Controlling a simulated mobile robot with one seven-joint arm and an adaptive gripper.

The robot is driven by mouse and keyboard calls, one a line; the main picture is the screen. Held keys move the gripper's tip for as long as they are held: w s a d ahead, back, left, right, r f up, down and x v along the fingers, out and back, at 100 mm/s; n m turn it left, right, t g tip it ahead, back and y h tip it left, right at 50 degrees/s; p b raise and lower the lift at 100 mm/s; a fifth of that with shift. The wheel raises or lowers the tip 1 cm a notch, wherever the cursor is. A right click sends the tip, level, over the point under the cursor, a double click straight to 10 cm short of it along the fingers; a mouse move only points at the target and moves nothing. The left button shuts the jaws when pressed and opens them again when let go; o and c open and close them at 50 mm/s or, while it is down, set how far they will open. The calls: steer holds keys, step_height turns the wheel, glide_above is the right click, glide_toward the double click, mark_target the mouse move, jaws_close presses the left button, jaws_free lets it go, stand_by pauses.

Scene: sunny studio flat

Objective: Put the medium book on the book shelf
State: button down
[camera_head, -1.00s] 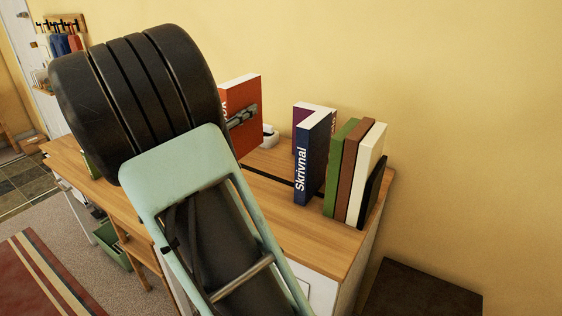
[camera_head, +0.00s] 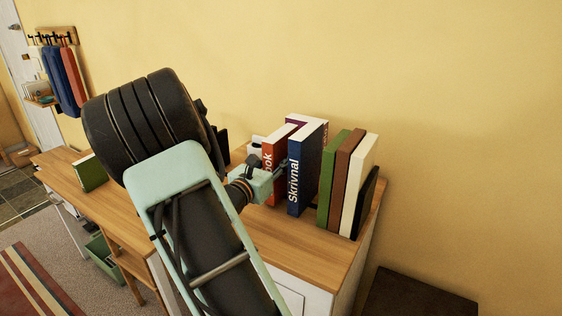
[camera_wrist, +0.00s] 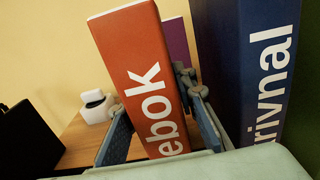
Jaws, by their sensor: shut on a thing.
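The orange-red book with white lettering ending in "ebok" (camera_head: 272,152) stands upright beside the dark blue "Skrivnal" book (camera_head: 306,168), on its left. My gripper (camera_head: 264,182) is shut on it from the near side. In the wrist view the book (camera_wrist: 137,62) rises between the two fingers of my gripper (camera_wrist: 160,132), slightly tilted in the picture. Its lower end is hidden, so I cannot tell whether it touches the desk. The book row ends at a black bookend (camera_head: 367,200) on the right; most of the shelf's base is hidden.
A purple book (camera_wrist: 175,40) is behind the orange-red one. Green (camera_head: 335,180), brown (camera_head: 346,182) and white (camera_head: 360,180) books stand right of the blue one. A small white object (camera_wrist: 97,106) and a black object (camera_wrist: 28,140) are at the left. The wooden desk (camera_head: 310,245) is clear in front.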

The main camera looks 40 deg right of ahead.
steer(key=shift+f, duration=0.4)
steer(key=c, duration=1.6)
jaws_free()
steer(key=shift+f, duration=0.1)
steer(key=shift+a, duration=0.2)
steer(key=b+v, duration=0.1)
steer(key=v, duration=1.1)
steer(key=shift+d, duration=0.1)
